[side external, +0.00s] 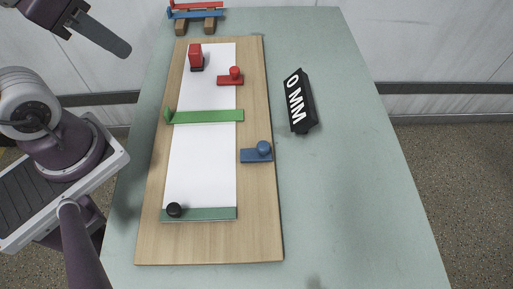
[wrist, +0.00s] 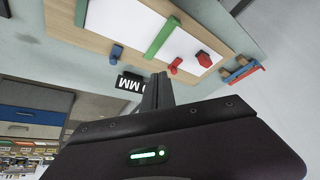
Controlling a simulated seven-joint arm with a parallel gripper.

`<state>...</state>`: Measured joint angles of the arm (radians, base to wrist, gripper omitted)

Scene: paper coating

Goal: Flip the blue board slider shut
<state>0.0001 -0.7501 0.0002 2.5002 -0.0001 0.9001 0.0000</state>
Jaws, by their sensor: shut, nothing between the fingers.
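The blue board slider (side external: 257,153) sits at the right edge of the wooden board (side external: 209,250), beside the white paper (side external: 202,165) and apart from it. It has a flat blue plate with a round blue knob. In the wrist view the blue slider (wrist: 116,53) is small, at the board's edge. My gripper (side external: 127,52) hangs over the far left of the table, high and away from the slider. Its fingers (wrist: 160,80) are shut and empty in the wrist view.
A red slider (side external: 231,79) lies across the paper's right edge. A green bar (side external: 207,116) crosses the paper, and a dark green strip (side external: 205,214) with a black knob lies at the near end. A red block (side external: 195,54) stands on the paper. A black "0 MM" block (side external: 299,102) stands right of the board.

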